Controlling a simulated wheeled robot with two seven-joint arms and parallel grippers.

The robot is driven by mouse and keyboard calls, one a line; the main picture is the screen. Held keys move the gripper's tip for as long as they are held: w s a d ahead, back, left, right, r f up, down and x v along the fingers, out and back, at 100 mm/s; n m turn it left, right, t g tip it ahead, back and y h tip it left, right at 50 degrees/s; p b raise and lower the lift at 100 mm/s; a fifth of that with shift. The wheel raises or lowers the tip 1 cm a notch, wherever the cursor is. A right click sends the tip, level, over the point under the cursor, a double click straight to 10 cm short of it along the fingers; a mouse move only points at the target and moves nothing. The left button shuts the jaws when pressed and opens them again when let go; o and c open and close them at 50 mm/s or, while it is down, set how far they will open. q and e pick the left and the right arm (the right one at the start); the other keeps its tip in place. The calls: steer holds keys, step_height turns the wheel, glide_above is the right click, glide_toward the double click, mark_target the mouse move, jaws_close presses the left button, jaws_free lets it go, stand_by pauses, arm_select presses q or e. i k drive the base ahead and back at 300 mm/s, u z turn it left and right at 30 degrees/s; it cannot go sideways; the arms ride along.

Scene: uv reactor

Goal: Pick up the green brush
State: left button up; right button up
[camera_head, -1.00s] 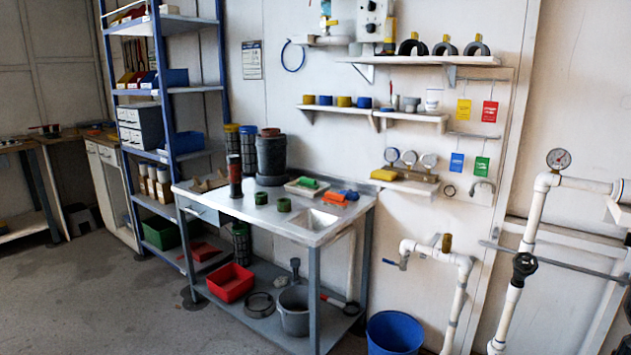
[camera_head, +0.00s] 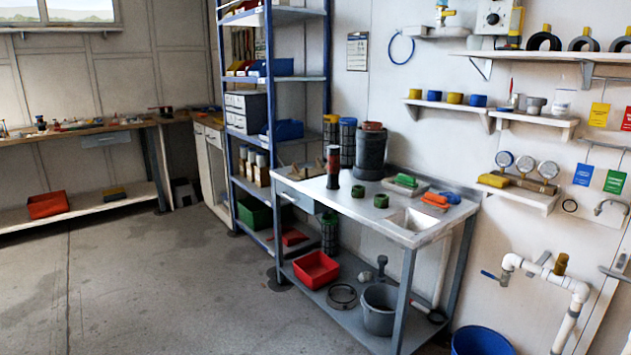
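The green brush (camera_head: 405,181) lies on a pale tray (camera_head: 419,189) toward the back of the metal work table (camera_head: 345,206). An orange brush (camera_head: 435,200) lies to its right, with a blue item (camera_head: 450,197) beside that. Neither of my grippers is in view.
Green rings (camera_head: 381,201) and a dark cylinder with a red band (camera_head: 333,168) stand on the tabletop. A blue shelving rack (camera_head: 270,110) stands left of the table. The floor (camera_head: 160,280) in front is clear.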

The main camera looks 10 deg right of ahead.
mark_target(404, 180)
steer(key=u, duration=0.2)
steer(key=i, duration=2.95)
steer(key=z, duration=0.15)
